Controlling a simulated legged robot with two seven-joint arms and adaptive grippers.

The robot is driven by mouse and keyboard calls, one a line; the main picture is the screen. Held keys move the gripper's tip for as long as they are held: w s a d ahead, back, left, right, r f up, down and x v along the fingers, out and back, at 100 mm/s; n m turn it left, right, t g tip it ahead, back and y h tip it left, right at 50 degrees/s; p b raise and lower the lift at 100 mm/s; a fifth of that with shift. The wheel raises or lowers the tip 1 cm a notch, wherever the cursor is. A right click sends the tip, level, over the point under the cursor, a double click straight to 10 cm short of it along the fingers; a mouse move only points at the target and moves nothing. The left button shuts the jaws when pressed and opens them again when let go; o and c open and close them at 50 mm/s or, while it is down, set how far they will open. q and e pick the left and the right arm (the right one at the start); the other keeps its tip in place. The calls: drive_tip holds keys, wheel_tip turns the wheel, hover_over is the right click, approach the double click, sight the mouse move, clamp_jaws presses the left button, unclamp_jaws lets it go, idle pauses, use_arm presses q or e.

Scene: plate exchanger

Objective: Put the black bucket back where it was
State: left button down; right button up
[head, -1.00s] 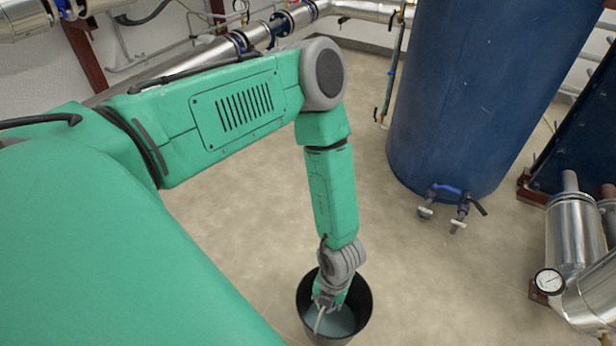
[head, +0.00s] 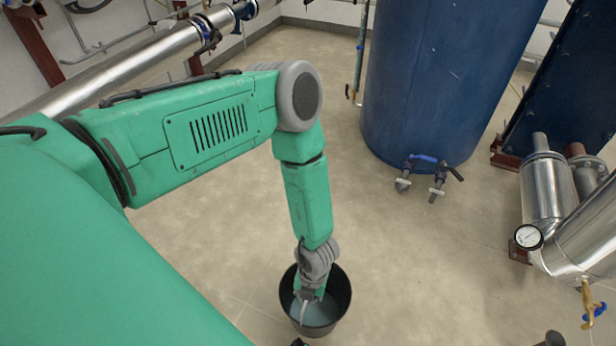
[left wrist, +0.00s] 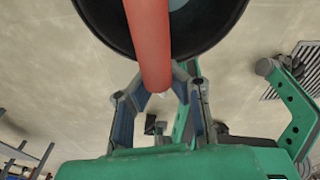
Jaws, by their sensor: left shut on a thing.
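The black bucket (head: 343,292) is at the lower middle of the head view, upright, with bluish-grey content inside. My left gripper (head: 307,297) points down into its opening, beside a pale handle. In the left wrist view the dark bucket (left wrist: 222,18) fills the top. A red cylindrical grip (left wrist: 148,40) runs from it down to my left gripper (left wrist: 160,97), whose fingers are closed at its end. I cannot tell whether the bucket touches the floor. My right gripper is not in view.
A large blue tank (head: 425,80) with two valves (head: 425,175) stands behind, to the right. Silver pipes with a gauge (head: 528,237) are at the right. A long silver pipe (head: 130,70) runs along the back left. The floor (head: 420,260) between is clear.

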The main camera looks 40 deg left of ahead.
use_arm(q)
drive_tip(key=shift+w, duration=0.15)
drive_tip(key=c, duration=1.9)
unclamp_jaws()
drive_tip(key=shift+o, duration=1.1)
drive_tip(key=r+p, duration=0.1)
drive_tip(key=r, duration=0.3)
drive_tip(key=w+r+p, duration=0.1)
drive_tip(key=r+p, duration=0.1)
drive_tip(key=r, duration=0.2)
drive_tip(key=r+p, duration=0.1)
drive_tip(key=r, duration=0.3)
drive_tip(key=shift+w+d, duration=0.1)
drive_tip(key=shift+w, duration=0.1)
